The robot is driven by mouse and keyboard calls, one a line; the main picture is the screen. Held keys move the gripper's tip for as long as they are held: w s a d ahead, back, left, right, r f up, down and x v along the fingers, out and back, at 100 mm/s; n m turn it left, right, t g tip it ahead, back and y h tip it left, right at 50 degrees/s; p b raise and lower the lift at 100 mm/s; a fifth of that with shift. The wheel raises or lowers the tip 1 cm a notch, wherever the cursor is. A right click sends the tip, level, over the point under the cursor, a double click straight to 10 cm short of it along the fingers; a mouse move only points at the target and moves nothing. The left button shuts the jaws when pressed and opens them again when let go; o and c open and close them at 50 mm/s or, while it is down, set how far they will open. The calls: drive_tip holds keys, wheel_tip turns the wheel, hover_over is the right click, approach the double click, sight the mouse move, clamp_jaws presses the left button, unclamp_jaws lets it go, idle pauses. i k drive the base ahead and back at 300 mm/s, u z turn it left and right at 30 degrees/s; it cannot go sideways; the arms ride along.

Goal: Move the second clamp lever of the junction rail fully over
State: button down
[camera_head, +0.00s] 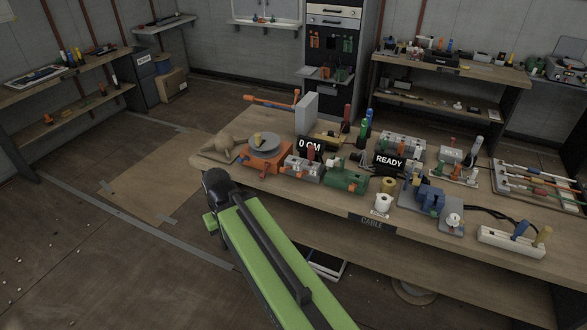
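A pale rail (511,242) lies at the front right of the workbench, with dark cables running to it from the left. It looks like the junction rail. A blue lever (520,229) and a yellow lever (544,235) stand up from it, both tilted. Any further levers on it are too small to make out. My green arm reaches up from the bottom middle to a black joint left of the bench's front edge, well away from the rail. My gripper's fingers do not show; they are hidden beyond that joint.
The workbench (300,202) is crowded with fixtures: an orange turntable unit (265,158), a green block (346,180), a READY display (389,162) and a blue-topped grey unit (430,200). A rack of coloured-handled rods (540,184) lies behind the rail. Floor at left is open.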

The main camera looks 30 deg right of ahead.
sight(300, 175)
drive_tip(key=z, duration=0.05)
drive_tip(key=i, duration=1)
drive_tip(key=u, duration=0.05)
